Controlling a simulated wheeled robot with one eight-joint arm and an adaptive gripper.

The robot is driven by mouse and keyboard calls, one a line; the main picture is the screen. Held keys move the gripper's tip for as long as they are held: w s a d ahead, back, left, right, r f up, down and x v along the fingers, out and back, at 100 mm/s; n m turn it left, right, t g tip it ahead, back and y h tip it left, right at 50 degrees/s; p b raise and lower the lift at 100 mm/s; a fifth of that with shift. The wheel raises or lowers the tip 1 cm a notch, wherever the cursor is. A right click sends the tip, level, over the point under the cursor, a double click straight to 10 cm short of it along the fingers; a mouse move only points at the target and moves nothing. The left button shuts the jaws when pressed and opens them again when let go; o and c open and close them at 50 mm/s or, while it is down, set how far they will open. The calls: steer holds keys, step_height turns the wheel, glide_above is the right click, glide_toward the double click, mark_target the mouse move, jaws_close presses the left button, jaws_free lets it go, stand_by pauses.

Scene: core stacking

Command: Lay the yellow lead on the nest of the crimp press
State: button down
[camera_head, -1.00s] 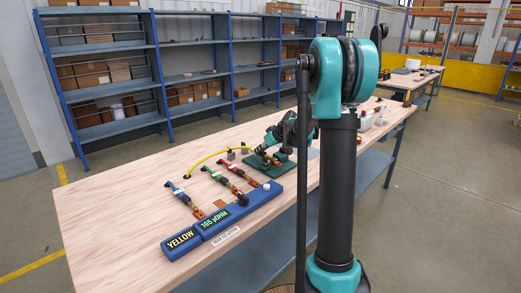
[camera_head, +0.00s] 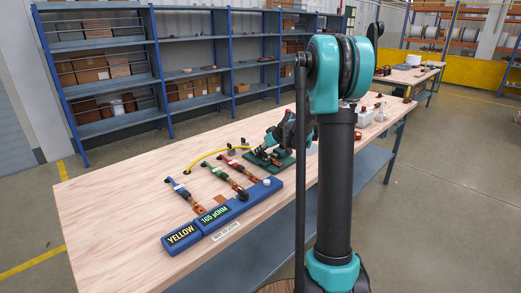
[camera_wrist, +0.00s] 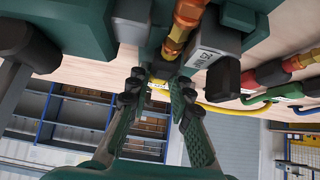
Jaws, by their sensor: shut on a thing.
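The yellow lead (camera_head: 205,158) arcs over the wooden table towards the crimp press in the head view. The crimp press (camera_head: 268,161) has a dark green base and stands behind the blue meter. My gripper (camera_wrist: 158,84) is shut on the yellow lead, whose yellow cable (camera_wrist: 236,110) runs off to the right in the wrist view. Orange and copper-coloured end parts (camera_wrist: 178,38) lie just beyond my fingertips, beside a grey labelled block (camera_wrist: 208,45). My arm and gripper cover part of the press in the head view. I cannot tell whether the lead touches the nest.
The blue meter (camera_head: 255,191) reads YELLOW and 165 µOhm at the table's front edge. A blue-marked lead (camera_head: 184,194), a green lead (camera_head: 222,174) and a red lead (camera_head: 238,168) lie behind it. The left of the table (camera_head: 110,200) is bare.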

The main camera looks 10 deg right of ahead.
steer(key=c, duration=1.3)
jaws_free()
steer(key=v, duration=1.2)
steer(key=shift+f, duration=0.1)
